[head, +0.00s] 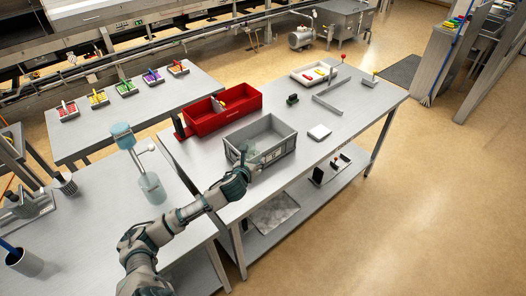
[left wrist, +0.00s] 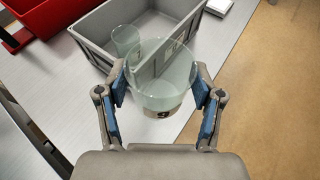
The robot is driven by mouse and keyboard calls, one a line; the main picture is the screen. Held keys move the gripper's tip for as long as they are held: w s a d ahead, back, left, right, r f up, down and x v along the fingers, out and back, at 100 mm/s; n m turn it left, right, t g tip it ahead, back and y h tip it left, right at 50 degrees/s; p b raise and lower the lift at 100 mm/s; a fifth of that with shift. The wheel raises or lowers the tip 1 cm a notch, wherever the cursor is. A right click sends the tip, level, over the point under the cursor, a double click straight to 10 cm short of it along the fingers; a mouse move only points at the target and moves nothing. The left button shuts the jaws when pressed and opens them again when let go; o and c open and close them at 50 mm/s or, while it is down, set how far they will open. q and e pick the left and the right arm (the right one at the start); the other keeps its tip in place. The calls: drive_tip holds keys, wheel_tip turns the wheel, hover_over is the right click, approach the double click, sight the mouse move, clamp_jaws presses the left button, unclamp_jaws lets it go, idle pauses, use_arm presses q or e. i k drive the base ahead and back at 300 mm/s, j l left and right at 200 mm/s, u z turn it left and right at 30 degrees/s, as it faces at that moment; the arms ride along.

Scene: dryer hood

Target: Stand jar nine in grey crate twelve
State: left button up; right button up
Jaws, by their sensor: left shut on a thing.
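A clear greenish glass jar (left wrist: 165,88) is between the fingers of my left gripper (left wrist: 160,103) in the left wrist view. It has a pale band low down with a dark mark that looks like a 9. My left gripper (head: 243,172) is shut on this jar at the near left side of the grey crate (head: 284,128), close to its near wall. In the left wrist view, the grey crate (left wrist: 90,31) lies just beyond the jar, and another clear jar (left wrist: 125,40) stands inside it. The held jar hides part of the crate's wall. My right gripper is not in view.
A red crate (head: 240,98) stands behind the grey crate. A white box (head: 319,132) lies to the right. A tall clear container (head: 152,187) stands on the left table. The table's front edge is near my left arm.

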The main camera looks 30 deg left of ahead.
sight(268, 140)
drive_tip(key=i+j, duration=0.2)
drive_tip(key=i, duration=0.3)
drive_tip(key=i+j, duration=0.15)
drive_tip(key=i, duration=0.35)
